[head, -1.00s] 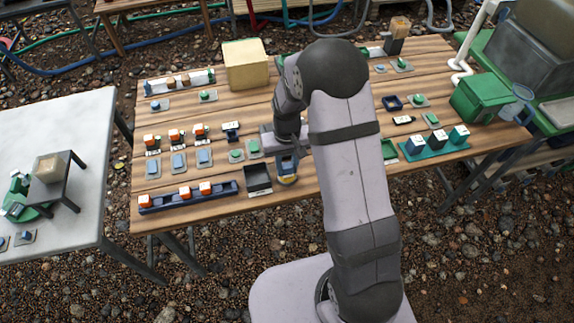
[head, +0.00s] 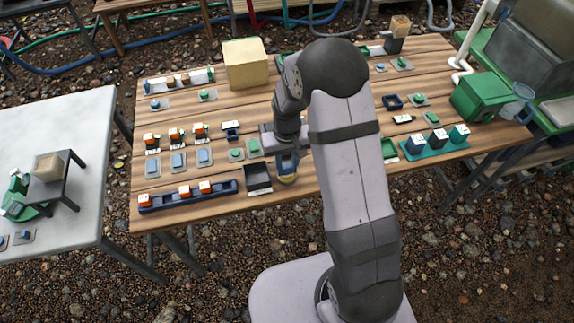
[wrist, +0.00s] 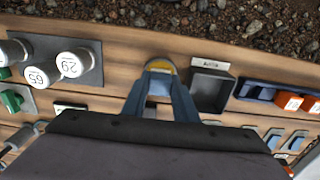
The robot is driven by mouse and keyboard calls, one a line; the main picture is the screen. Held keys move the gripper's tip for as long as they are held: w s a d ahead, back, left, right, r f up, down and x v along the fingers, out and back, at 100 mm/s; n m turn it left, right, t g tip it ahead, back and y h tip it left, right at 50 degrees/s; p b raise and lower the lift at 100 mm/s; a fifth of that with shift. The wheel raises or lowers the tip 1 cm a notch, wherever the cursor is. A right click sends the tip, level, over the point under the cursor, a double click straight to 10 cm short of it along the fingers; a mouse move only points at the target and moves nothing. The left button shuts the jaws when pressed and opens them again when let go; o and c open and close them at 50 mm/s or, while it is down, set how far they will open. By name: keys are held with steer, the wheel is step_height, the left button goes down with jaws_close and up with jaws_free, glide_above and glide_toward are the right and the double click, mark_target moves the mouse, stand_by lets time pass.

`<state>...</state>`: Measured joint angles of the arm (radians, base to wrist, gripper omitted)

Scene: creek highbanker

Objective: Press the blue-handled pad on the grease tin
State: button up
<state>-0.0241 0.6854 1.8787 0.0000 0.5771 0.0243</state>
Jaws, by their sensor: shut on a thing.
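My gripper (wrist: 159,80) shows in the wrist view with its two blue-grey fingers on either side of a small pale-blue piece (wrist: 158,89), which seems to be the pad's handle. The grease tin (wrist: 160,65) shows as a yellow rim just beyond the fingertips. In the head view my gripper (head: 287,161) is over the tin (head: 287,181), near the table's front edge. The pad's underside is hidden, so I cannot tell whether it touches the grease.
A dark open tray (head: 258,189) stands close beside the tin. A blue rack (head: 160,204) with orange-topped pieces lies farther left. A teal rack (head: 436,151) with white-topped pieces is at the right. A yellow box (head: 245,65) stands at the back. Bare wood lies along the front edge.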

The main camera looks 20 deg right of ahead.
mark_target(287, 165)
steer(key=shift+s+f, duration=0.1)
steer(key=shift+f, duration=0.45)
stand_by(1.6)
steer(key=shift+r, duration=0.15)
steer(key=shift+r+p, duration=2.9)
steer(key=shift+r, duration=0.55)
